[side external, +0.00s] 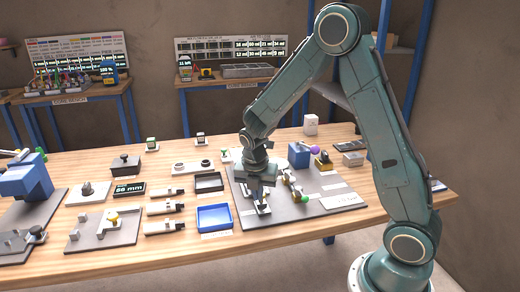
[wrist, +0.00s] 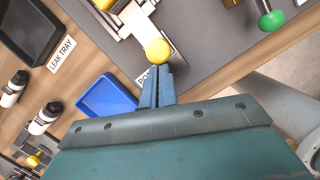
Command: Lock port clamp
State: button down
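The port clamp (wrist: 127,22) is a pale metal piece on the grey plate, with a yellow ball knob (wrist: 158,51) on its handle. A label beside it is partly hidden by my fingers; only its first letters show. My gripper (wrist: 160,70) has its two blue-grey fingers together, with the tips right at the near side of the yellow knob. I cannot tell whether they touch it. In the side view my gripper (side external: 263,208) points down, low over the front left part of the grey plate, and hides most of the clamp.
A green knob (side external: 303,199) stands on the plate right of my gripper. A blue tray (side external: 214,217) and a dark leak tray (side external: 208,182) lie to the left. A blue block (side external: 299,155) and purple ball (side external: 315,149) stand behind. The plate's front right is clear.

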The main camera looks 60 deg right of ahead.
jog(key=shift+a+r, duration=0.2)
jog(key=shift+a, duration=0.25)
jog(key=a, duration=0.2)
jog(key=s+a, duration=0.1)
jog(key=shift+r, duration=0.3)
jog(key=v, duration=0.9)
jog(key=shift+r, duration=0.4)
jog(key=shift+s, duration=0.15)
jog(key=s+a+r+m+t, duration=0.1)
jog(key=s+r+m, duration=0.2)
jog(key=s+m, duration=0.3)
jog(key=s+a+r+m+t+y, duration=0.1)
jog(key=s+a+r+m+t, duration=0.1)
jog(key=s+m, duration=0.4)
jog(key=s+a+r+m+t+y, duration=0.1)
jog(key=s+r+m, duration=0.3)
jog(key=m, duration=0.5)
jog(key=s+a, duration=0.1)
jog(key=s, duration=0.1)
jog(key=shift+s+r+m+t, duration=0.3)
jog(key=shift+s+t, duration=0.05)
jog(key=shift+t, duration=0.05)
